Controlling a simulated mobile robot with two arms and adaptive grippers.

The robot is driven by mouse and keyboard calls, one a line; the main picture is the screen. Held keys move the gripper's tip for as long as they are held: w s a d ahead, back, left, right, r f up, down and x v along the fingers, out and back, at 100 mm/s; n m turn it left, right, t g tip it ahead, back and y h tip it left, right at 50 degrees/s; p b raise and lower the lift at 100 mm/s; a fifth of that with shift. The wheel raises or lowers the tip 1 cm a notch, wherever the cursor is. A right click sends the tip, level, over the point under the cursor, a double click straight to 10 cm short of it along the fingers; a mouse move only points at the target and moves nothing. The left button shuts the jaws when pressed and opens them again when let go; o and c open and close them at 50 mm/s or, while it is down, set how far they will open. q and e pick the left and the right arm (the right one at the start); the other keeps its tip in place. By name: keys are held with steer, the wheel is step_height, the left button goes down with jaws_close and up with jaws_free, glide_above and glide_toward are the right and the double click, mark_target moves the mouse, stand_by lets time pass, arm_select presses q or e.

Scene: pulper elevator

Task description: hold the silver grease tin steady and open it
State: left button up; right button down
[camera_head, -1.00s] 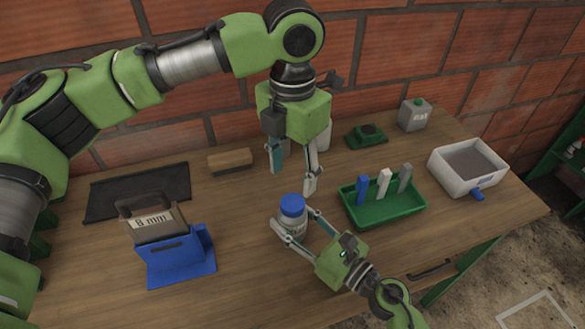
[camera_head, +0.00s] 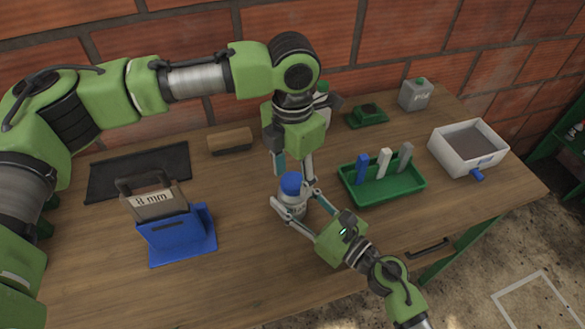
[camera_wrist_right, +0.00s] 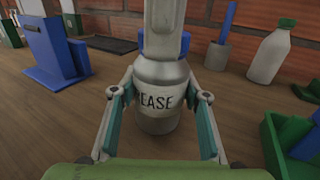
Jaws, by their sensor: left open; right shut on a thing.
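The silver grease tin (camera_head: 290,208) stands upright on the bench with a blue cap (camera_head: 291,184) on top. In the right wrist view the tin (camera_wrist_right: 160,90) shows part of its "GREASE" lettering. My right gripper (camera_head: 294,208) is shut on the tin's body, one finger on each side. My left gripper (camera_head: 294,176) points down from above and is open, its fingertips at cap height. In the right wrist view one left finger (camera_wrist_right: 166,28) hides the middle of the cap. Whether the left fingers touch the cap I cannot tell.
A green tray (camera_head: 400,192) with several upright pieces is right of the tin. A blue holder with an "8 mm" block (camera_head: 180,240) stands left. A white box (camera_head: 442,152), a grey can (camera_head: 415,96) and a brown block (camera_head: 230,140) are farther off. The front-left bench is clear.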

arm_select(q)
steer(key=c, duration=1.1)
steer(key=n, duration=0.5)
steer(key=shift+c, duration=0.2)
steer(key=n, duration=0.5)
steer(key=shift+n, duration=0.4)
steer(key=n, duration=1.3)
steer(key=shift+r, duration=0.1)
steer(key=o, duration=1.2)
steer(key=shift+r, duration=0.1)
